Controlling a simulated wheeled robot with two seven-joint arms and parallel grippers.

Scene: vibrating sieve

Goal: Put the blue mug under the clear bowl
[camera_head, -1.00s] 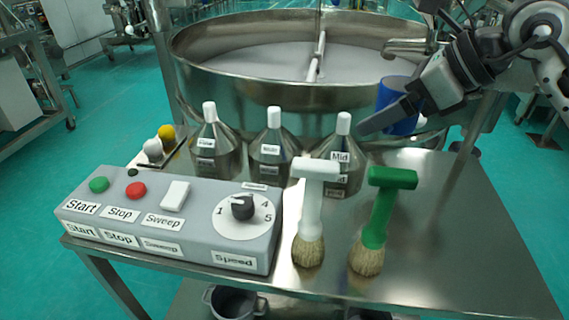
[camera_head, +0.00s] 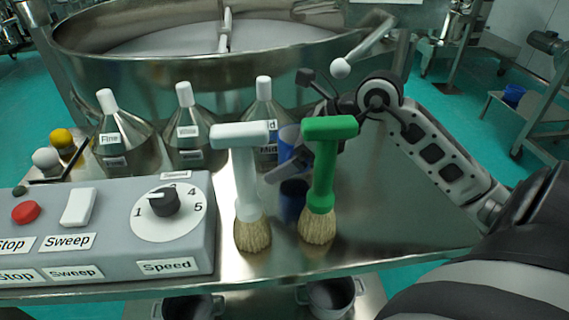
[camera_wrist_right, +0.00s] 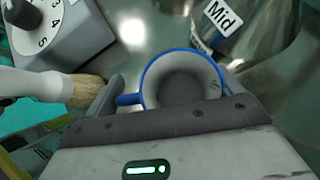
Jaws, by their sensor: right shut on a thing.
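The blue mug (camera_head: 289,142) is mostly hidden behind the green-handled brush in the head view, with a dark blue patch below it that looks like its reflection on the table. In the right wrist view I look into the mug (camera_wrist_right: 152,68), with its blue rim, pale inside and a blue handle pointing left. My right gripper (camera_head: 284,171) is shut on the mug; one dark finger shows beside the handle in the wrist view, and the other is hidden. I cannot make out a clear bowl in either view. My left gripper is out of view.
The white brush (camera_head: 243,185) and green brush (camera_head: 322,170) stand upright in front of the mug. Cone bottles (camera_head: 188,135) stand behind, beside the large sieve (camera_head: 150,75). The control box (camera_head: 105,235) is at left. Two pots (camera_head: 333,298) sit below. The table's right side (camera_head: 390,205) is clear.

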